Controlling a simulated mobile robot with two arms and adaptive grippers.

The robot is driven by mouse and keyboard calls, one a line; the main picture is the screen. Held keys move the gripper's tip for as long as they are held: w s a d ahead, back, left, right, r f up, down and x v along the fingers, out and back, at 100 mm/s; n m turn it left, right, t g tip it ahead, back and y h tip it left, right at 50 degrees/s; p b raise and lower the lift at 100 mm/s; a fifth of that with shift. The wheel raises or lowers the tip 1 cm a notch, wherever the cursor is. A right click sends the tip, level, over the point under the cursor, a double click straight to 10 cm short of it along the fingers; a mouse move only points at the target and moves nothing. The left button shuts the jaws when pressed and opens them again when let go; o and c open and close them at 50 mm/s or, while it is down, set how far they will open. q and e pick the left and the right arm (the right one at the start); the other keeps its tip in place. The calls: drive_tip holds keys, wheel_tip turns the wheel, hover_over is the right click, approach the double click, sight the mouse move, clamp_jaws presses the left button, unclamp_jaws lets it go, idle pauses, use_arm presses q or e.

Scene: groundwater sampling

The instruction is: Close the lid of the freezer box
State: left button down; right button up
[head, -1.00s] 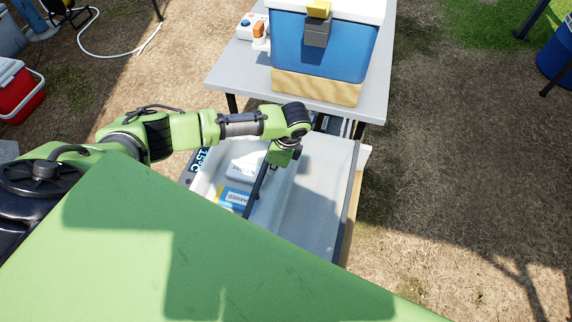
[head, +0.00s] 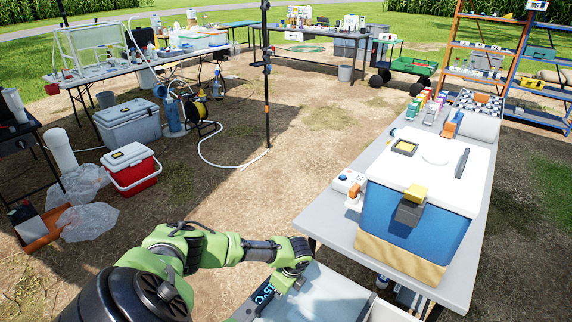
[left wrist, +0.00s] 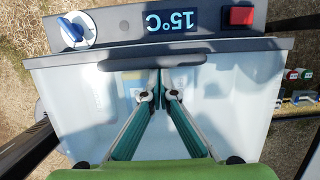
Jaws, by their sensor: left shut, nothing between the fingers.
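The freezer box (head: 262,296) stands at the bottom of the head view, cut off by the frame, with a "15°C" display on its front edge. In the left wrist view its control panel (left wrist: 130,26) has a blue-and-white knob and a red switch. The frosted lid (left wrist: 225,85), with a dark front rim and handle, lies across the box opening; blurred contents show through it. A small remaining gap cannot be ruled out. My left gripper (left wrist: 158,97) is shut and empty over the lid, near its handle; contact is unclear. My right gripper is out of view.
A blue cooler (head: 417,224) with a white lid stands on the grey table (head: 325,217) behind the freezer box. A red cooler (head: 131,168) and a grey cooler (head: 128,123) sit on the ground to the left. A black pole (head: 267,85) stands beyond open dirt ground.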

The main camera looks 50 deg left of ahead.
use_arm(q)
drive_tip(key=shift+s+a+r, duration=0.1)
drive_tip(key=shift+a+r, duration=0.05)
drive_tip(key=shift+a, duration=0.3)
drive_tip(key=v, duration=1.2)
drive_tip(key=shift+d, duration=0.4)
